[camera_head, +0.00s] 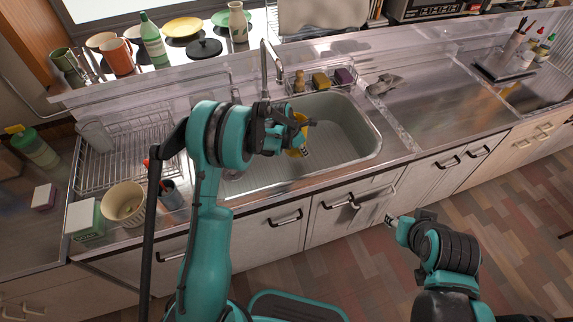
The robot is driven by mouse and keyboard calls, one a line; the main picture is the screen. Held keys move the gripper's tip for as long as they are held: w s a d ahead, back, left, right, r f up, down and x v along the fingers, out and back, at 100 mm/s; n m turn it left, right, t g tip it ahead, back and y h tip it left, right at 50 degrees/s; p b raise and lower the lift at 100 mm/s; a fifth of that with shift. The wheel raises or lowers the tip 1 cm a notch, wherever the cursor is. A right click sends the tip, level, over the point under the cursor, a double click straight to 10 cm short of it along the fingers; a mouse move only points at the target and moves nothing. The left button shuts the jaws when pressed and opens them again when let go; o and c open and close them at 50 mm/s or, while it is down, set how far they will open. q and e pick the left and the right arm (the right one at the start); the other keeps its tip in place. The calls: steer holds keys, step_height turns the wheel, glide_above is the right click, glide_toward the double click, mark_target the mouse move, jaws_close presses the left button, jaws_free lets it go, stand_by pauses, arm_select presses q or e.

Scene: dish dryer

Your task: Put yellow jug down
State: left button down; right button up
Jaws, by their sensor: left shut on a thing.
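The yellow jug (302,118) shows in the head view over the sink, largely hidden behind my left gripper (297,129). The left gripper is shut on it. The sink basin (345,135) lies below and around it; I cannot tell whether the jug touches the basin floor. My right gripper (392,221) is low at the right, in front of the cabinet doors and away from the jug. Its fingers are too small to tell whether they are open.
A wire dish rack (140,144) stands left of the sink, with a beige bucket (124,203) in front. The faucet (266,65) and sponges (321,81) line the sink's back edge. The metal counter (437,101) to the right has free room.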

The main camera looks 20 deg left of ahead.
arm_select(q)
steer(key=a+f+b, duration=0.1)
steer(key=f, duration=0.1)
steer(key=s+a+f+b, duration=0.1)
steer(key=a+f, duration=0.1)
steer(key=f, duration=0.1)
steer(key=a+f+b, duration=0.1)
steer(key=a+f, duration=0.1)
steer(key=shift+s+a+f, duration=0.25)
steer(key=shift+s+f, duration=0.05)
steer(key=shift+r, duration=0.15)
steer(key=c, duration=1.6)
jaws_free()
steer(key=shift+b, duration=0.3)
